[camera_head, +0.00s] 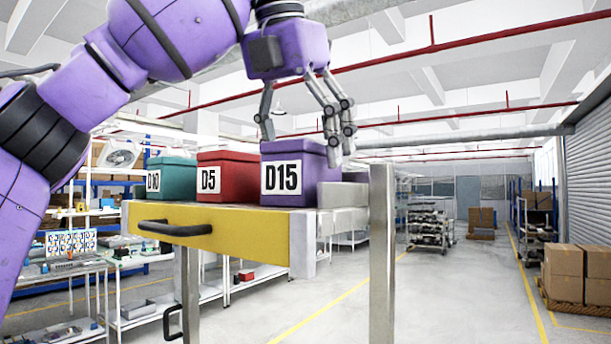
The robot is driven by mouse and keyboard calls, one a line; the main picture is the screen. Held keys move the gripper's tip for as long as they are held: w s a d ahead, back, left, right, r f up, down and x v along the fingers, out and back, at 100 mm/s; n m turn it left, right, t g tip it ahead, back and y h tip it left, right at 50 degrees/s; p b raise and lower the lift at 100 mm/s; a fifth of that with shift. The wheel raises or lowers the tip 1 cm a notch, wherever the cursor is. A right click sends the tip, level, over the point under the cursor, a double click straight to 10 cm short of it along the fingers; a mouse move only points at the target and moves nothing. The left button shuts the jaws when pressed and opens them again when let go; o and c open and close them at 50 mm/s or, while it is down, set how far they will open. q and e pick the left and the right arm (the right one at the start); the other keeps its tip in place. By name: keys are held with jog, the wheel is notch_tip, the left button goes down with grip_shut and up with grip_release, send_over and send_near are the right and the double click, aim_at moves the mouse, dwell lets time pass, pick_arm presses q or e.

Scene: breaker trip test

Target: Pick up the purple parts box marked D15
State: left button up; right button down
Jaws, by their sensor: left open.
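The purple parts box marked D15 (287,178) stands upright at the right end of a row of boxes on a yellow-fronted shelf or drawer (222,224). My left gripper (303,143) is open and points down at the box. Its fingers spread to either side of the box's upper part in the picture; I cannot tell whether they touch it. My right gripper is not in view.
A red box D5 (224,178) and a green box D10 (172,178) stand to the left of the purple box. A grey block (343,194) sits close on its right. A metal post (382,255) rises at front right. Cartons (565,274) are far right.

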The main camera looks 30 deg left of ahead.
pick_arm(q)
jog(key=shift+w+a+f, duration=0.1)
jog(key=shift+w+f, duration=0.05)
jog(key=shift+f, duration=0.3)
jog(key=shift+f, duration=0.25)
dwell(0.3)
jog(key=c, duration=1.5)
jog(key=shift+r, duration=0.1)
